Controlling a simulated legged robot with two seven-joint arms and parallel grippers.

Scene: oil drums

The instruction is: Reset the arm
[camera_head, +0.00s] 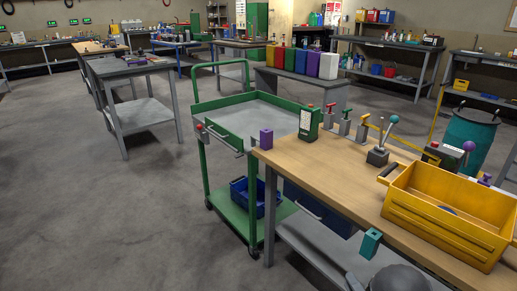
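A rounded dark grey part of my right gripper (397,279) shows at the bottom edge of the head view, in front of the wooden-topped workbench (325,165). It is mostly cut off by the frame, and I cannot see whether its fingers are open or shut. My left gripper is not in view. A teal block-like piece (371,242) is at the bench's front edge, just above the grey part. A yellow crate (440,226) stands on the bench at the right.
A lever with a teal ball (393,119) and a purple-ball lever (469,146) stand on the bench. A purple block (266,138) is at its far left corner. A green cart (225,125) stands beyond. Floor at left is clear.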

